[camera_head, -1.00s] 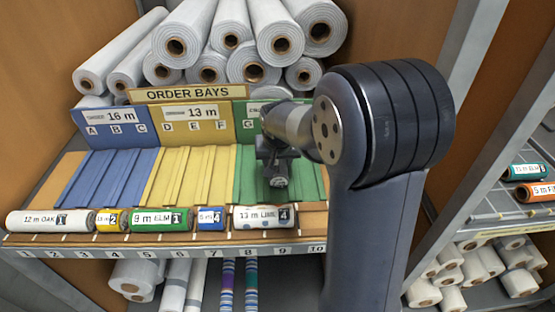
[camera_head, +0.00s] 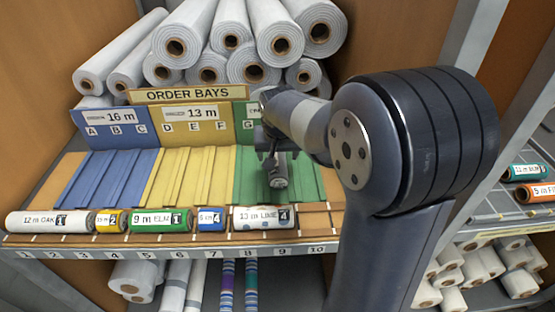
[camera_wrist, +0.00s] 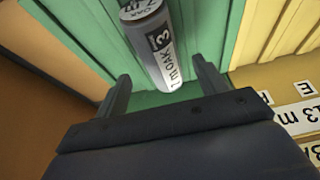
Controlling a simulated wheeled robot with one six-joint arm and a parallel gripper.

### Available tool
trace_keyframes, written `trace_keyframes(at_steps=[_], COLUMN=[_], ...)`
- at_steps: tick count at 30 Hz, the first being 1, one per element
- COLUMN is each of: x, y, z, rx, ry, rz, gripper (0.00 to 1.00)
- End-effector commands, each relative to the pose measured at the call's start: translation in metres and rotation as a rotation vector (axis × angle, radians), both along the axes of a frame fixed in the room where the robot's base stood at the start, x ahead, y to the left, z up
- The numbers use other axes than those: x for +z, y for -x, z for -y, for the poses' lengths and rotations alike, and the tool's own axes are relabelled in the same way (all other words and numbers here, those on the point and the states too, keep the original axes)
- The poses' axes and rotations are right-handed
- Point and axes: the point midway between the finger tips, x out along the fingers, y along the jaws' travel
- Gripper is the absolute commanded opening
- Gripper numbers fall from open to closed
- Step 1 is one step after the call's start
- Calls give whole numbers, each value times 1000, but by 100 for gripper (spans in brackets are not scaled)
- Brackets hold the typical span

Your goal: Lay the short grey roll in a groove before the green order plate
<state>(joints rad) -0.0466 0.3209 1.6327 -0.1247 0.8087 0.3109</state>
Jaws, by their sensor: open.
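The short grey roll (camera_head: 278,174) lies lengthwise in a groove of the green bay, in front of the green order plate (camera_head: 247,122), which my arm mostly hides. In the wrist view the roll (camera_wrist: 150,40), with a white label reading "m OAK" and a black 3, rests on the green grooves. My gripper (camera_head: 270,152) is open, just above and behind the roll's far end. In the wrist view its two fingers stand apart, one on each side of the roll's near end, with clear gaps between them and the roll.
Other labelled rolls lie along the front shelf, including the white 13 m LIME (camera_head: 263,217) and green 9 m ELM (camera_head: 161,219). The blue bay (camera_head: 110,176) and yellow bay (camera_head: 180,175) are empty. Large white rolls (camera_head: 255,72) are stacked behind the plates.

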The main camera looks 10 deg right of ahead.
Motion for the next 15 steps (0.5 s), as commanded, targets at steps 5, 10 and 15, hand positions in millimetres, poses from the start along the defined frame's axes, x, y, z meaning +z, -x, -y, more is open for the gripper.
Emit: trace_keyframes(at_steps=[5, 10, 15], x=[37, 60, 70], y=[14, 24, 28], z=[-3, -5, -6], rx=[1, 1, 0], ry=[-1, -1, -1], rz=[5, 3, 1], gripper=[68, 68, 68])
